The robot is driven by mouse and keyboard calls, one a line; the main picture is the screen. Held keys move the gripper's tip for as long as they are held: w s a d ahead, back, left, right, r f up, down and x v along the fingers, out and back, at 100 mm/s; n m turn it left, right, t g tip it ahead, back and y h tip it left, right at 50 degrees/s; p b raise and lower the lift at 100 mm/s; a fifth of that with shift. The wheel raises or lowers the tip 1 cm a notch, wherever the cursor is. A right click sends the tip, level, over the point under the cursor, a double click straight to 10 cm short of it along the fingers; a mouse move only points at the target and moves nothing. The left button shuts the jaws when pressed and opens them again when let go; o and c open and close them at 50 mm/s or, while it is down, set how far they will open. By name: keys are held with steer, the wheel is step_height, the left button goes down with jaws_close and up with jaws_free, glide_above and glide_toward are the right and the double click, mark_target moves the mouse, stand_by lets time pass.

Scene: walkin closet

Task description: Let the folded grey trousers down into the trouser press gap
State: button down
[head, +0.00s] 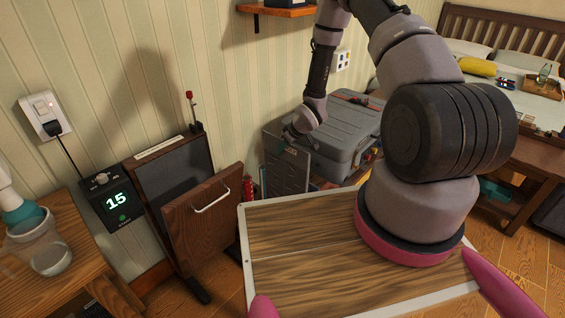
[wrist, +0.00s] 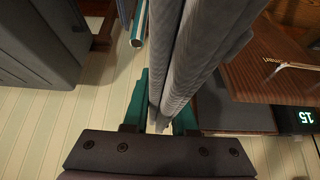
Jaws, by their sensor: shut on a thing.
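My gripper (head: 296,138) is shut on the folded grey trousers (head: 287,166), which hang down from it in front of the grey suitcase. In the wrist view the trousers (wrist: 192,60) run away from the teal fingers (wrist: 160,112) as long grey layers. The trouser press (head: 170,170) stands against the wall to the left, its wooden front board (head: 203,215) tilted out from the dark back panel. The gap between them is open at the top. The trousers are to the right of the press, apart from it. Their lower end is hidden in the head view.
A control box (head: 112,200) showing 15 is beside the press. A grey suitcase (head: 350,128) stands right behind the trousers. A side table with a jug (head: 42,245) is at the left. A red-tipped post (head: 191,108) rises behind the press.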

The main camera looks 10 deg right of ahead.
step_height(320, 180, up, 45)
stand_by(2.1)
steer(key=shift+f, duration=0.15)
step_height(320, 180, down, 11)
steer(key=m+h, duration=0.1)
steer(key=m, duration=0.2)
steer(key=s+d+f+m+t+h, duration=0.1)
steer(key=d+f+m, duration=0.3)
steer(key=d+f, duration=0.5)
steer(key=shift+s+d+h, duration=0.55)
steer(key=shift+h, duration=0.35)
steer(key=shift+a, duration=0.1)
